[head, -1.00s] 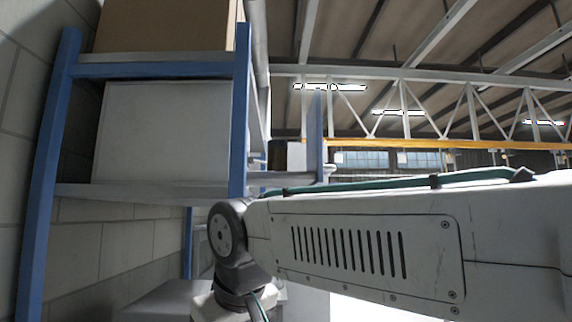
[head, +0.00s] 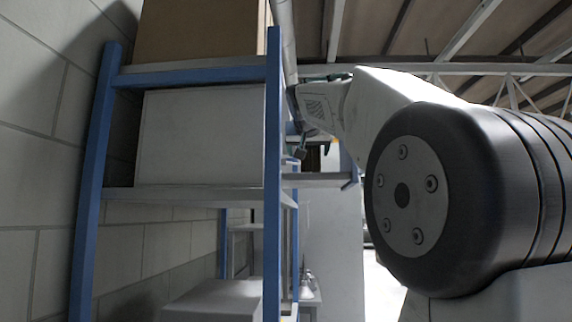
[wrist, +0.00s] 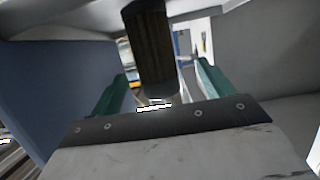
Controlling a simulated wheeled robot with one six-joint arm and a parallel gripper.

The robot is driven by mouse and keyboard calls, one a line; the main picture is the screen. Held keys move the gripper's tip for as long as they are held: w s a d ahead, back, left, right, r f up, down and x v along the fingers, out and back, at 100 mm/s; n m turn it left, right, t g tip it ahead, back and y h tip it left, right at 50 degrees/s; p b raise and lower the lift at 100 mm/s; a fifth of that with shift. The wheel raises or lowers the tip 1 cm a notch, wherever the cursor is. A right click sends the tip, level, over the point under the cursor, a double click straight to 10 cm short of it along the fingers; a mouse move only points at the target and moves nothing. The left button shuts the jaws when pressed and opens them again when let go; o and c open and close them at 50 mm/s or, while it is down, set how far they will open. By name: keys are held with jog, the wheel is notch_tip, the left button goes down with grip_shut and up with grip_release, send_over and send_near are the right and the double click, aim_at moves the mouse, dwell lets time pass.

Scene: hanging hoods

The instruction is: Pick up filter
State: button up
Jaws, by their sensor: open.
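The filter appears to be the dark, ribbed cylinder (wrist: 150,50) in the wrist view. It comes down from the top edge of that picture, and its lower end is near the middle. My gripper (wrist: 162,72) is open, with one green finger on each side of the cylinder. Gaps show between the cylinder and both fingers, so it is not gripped. In the head view my gripper (head: 308,143) is small, behind the blue rack post at the shelf bay. There the filter is mostly hidden and hard to make out.
A blue and grey rack (head: 273,200) stands at the left, holding a white box (head: 200,135) and a brown box (head: 200,30). A wall (head: 40,140) is beyond it. In the wrist view a blue panel (wrist: 60,85) is close on the left and a grey surface (wrist: 255,60) on the right.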

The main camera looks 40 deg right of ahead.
aim_at(311, 158)
jog(key=x, duration=0.6)
jog(key=shift+s+d+r, duration=0.1)
jog(key=shift+s+d, duration=0.05)
jog(key=shift+d, duration=0.3)
jog(key=c, duration=1.2)
jog(key=shift+r, duration=0.1)
